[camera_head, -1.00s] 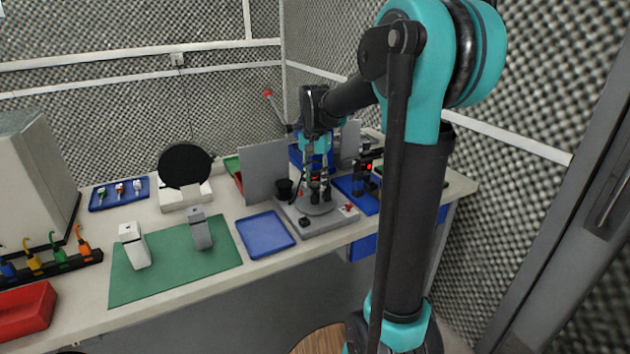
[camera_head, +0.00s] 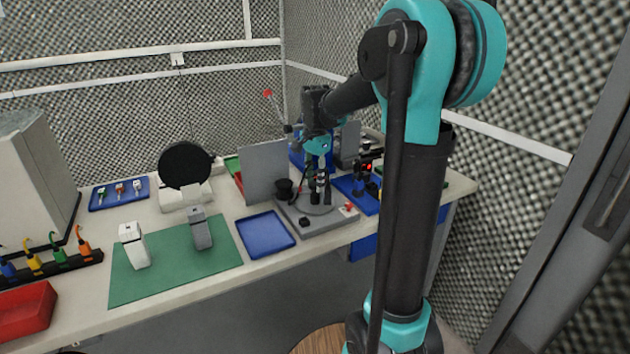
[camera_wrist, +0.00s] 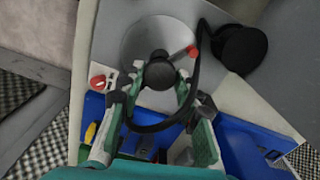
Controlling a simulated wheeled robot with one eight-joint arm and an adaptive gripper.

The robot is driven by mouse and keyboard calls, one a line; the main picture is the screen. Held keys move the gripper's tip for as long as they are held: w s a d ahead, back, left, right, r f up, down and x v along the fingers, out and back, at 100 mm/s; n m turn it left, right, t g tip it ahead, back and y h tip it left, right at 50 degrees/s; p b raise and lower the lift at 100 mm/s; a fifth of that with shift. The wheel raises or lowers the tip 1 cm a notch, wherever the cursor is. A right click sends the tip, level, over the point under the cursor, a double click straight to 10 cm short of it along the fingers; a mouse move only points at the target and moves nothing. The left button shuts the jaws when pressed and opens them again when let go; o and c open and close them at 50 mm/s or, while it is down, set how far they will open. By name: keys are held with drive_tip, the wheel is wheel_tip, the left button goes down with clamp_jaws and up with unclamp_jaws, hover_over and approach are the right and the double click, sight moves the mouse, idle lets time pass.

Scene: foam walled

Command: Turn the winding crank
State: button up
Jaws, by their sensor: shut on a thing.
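The winding device has a grey base (camera_head: 325,226) on the bench, and its pale round plate shows in the wrist view (camera_wrist: 132,42). On the plate is a crank with a black hub (camera_wrist: 158,73) and a short arm ending in a red tip (camera_wrist: 192,51). My gripper (camera_wrist: 160,82) comes in over the plate with one finger on each side of the black hub, shut on it. My gripper also shows above the base in the head view (camera_head: 320,192). Finger contact is partly hidden there.
A red button (camera_head: 349,207) sits on the base's front right corner. A black cup (camera_head: 284,188) and an upright grey panel (camera_head: 264,170) stand close behind left. A blue tray (camera_head: 265,235) lies left, and a dark device with a red light (camera_head: 368,167) stands right.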

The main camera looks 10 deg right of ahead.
drive_tip(key=shift+m, duration=8.2)
drive_tip(key=shift+m, duration=0.4)
drive_tip(key=o, duration=1.2)
drive_tip(key=shift+c, duration=0.2)
